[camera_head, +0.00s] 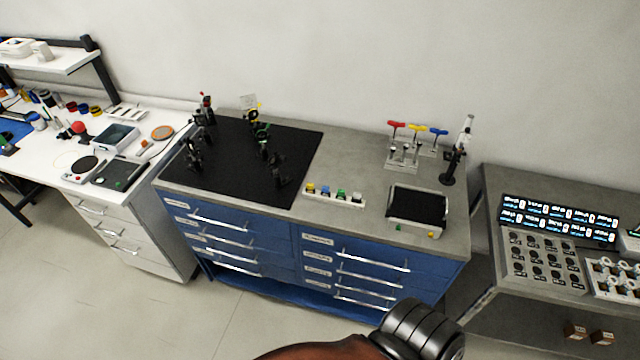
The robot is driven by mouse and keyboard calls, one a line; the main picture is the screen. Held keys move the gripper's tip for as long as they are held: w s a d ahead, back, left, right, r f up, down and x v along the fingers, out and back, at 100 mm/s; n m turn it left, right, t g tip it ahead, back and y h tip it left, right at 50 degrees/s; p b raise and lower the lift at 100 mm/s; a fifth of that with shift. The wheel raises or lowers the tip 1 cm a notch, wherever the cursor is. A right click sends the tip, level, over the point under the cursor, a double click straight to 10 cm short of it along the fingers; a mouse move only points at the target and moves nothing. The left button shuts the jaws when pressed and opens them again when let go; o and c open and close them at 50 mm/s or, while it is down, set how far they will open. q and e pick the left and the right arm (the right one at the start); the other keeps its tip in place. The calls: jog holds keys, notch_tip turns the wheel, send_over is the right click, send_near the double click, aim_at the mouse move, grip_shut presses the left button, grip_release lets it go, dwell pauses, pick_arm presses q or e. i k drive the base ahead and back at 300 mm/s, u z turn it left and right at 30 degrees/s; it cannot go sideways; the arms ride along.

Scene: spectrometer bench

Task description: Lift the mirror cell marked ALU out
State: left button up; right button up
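No label reading ALU can be made out at this size, so I cannot tell which item is the mirror cell marked ALU. Several dark optical mounts stand on the black breadboard (225,185), among them a mount with a green ring (262,132), one at the left (194,155) and one near the front (278,170). A white rack (352,200) to the right of the breadboard holds a row of small pieces with yellow, blue, green and pale tops. Neither of my grippers is in view.
A grey-topped blue drawer cabinet (345,150) carries the breadboard, a tray with a black mat (418,205), red, yellow and blue-handled tools on a stand (402,152), and a dark upright stand (455,160). A white bench is left; a grey bench with lit display (560,218) is right.

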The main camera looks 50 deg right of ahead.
aim_at(325, 191)
jog(key=z, duration=0.45)
jog(key=i, duration=0.7)
jog(key=z, duration=1.25)
jog(key=i, duration=0.45)
jog(key=z, duration=0.45)
